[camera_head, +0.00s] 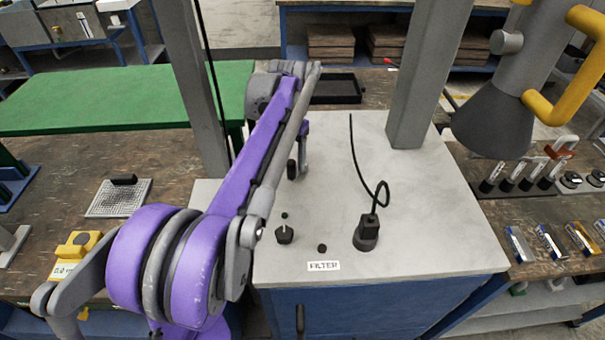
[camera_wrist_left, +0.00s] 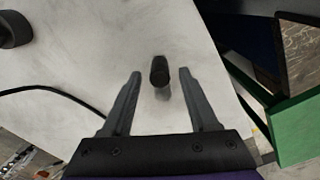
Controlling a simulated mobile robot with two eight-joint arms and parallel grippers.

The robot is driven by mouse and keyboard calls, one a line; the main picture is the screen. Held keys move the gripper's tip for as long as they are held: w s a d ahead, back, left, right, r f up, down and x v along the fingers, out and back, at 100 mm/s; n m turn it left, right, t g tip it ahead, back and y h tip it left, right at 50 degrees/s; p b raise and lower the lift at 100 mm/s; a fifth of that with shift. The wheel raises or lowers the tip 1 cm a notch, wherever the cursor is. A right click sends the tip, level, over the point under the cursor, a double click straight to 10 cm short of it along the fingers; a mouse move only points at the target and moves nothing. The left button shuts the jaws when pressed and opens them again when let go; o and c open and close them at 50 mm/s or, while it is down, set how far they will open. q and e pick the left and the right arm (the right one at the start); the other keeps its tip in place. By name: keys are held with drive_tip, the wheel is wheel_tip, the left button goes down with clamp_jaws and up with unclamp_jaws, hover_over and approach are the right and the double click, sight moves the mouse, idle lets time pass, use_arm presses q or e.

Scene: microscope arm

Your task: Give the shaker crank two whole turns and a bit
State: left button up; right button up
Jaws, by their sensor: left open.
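A dark upright knob (camera_wrist_left: 160,70), which looks like the crank's handle, stands between my left fingers in the left wrist view. Its lower part and any crank arm or shaker body are hard to make out. In the head view, a dark knob (camera_head: 291,169) shows beside my left gripper (camera_head: 303,165), partly behind my purple arm. The left gripper (camera_wrist_left: 160,75) is open, one finger on each side of the knob, with visible gaps. My right gripper is not in view.
A grey cone with a yellow handle (camera_head: 495,120) hangs at the right. A green bench (camera_head: 100,100) lies left.

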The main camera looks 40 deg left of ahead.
use_arm(q)
wheel_tip(320, 180, up, 7)
drive_tip(key=p, duration=0.3)
drive_tip(key=shift+w+f, duration=0.1)
drive_tip(key=shift+f, duration=0.15)
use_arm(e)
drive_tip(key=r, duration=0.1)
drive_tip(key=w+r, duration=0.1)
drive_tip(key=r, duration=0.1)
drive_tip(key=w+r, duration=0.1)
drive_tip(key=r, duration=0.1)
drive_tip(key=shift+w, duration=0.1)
